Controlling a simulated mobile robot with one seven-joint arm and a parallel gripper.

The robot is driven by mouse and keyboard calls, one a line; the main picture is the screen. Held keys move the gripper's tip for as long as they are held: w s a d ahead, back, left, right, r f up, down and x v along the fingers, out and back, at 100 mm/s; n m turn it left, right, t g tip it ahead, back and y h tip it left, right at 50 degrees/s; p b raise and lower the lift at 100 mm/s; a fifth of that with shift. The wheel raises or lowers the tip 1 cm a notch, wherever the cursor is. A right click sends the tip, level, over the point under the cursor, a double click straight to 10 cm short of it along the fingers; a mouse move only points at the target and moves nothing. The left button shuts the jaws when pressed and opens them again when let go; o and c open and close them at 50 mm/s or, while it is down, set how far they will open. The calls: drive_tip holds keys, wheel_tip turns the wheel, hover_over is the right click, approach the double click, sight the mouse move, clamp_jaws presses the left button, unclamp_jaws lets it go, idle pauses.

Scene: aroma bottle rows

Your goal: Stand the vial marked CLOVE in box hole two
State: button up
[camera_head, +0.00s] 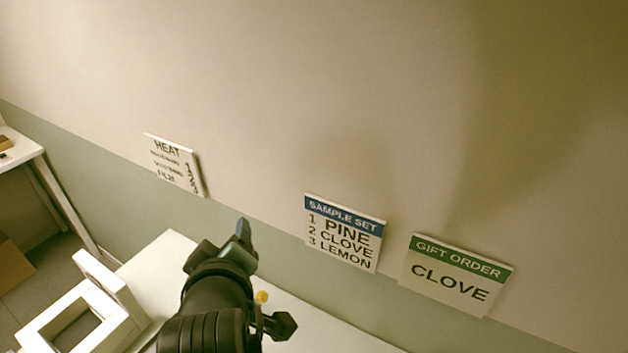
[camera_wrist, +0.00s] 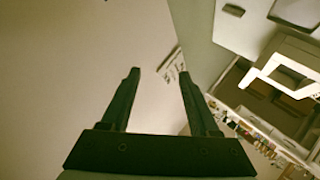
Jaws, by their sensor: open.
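My gripper (camera_head: 243,232) is raised in front of the wall in the head view, above the white table. In the wrist view its two fingers (camera_wrist: 159,76) are spread apart with nothing between them. A row of small bottles (camera_wrist: 262,143) shows at the lower right of the wrist view, too small to read, so I cannot tell which is marked CLOVE. A small yellow round thing (camera_head: 262,297) shows beside my arm; I cannot tell what it is. I cannot make out the box or its holes in either view.
A SAMPLE SET sign (camera_head: 344,234) lists 1 PINE, 2 CLOVE, 3 LEMON. A GIFT ORDER sign (camera_head: 456,275) reads CLOVE. A HEAT sign (camera_head: 174,165) hangs further left. A white frame-like device (camera_head: 119,294) stands at the left of the white table (camera_head: 167,252).

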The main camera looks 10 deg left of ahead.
drive_tip(key=w+d+r+m+t, duration=0.1)
drive_tip(key=d+r+m+t, duration=0.2)
drive_tip(key=r, duration=0.6)
drive_tip(key=w+d+r+m+t, duration=0.1)
drive_tip(key=d+r+m+t, duration=0.2)
drive_tip(key=r, duration=0.5)
drive_tip(key=s+d+r+m+t+h, duration=0.1)
drive_tip(key=s+d+r+m+t, duration=0.1)
drive_tip(key=r, duration=0.5)
drive_tip(key=s+d+r+m+t+h, duration=0.2)
drive_tip(key=s+d+r+t, duration=0.2)
drive_tip(key=r, duration=0.3)
drive_tip(key=s+d+r+m+t+h, duration=0.1)
drive_tip(key=s+d+r+m+t, duration=0.1)
drive_tip(key=s+d+r, duration=0.3)
wheel_tip(320, 180, up, 3)
drive_tip(key=shift+s+r+t+h, duration=0.1)
drive_tip(key=shift+s+t+h, duration=0.2)
drive_tip(key=shift+t, duration=0.4)
drive_tip(key=shift+d, duration=0.1)
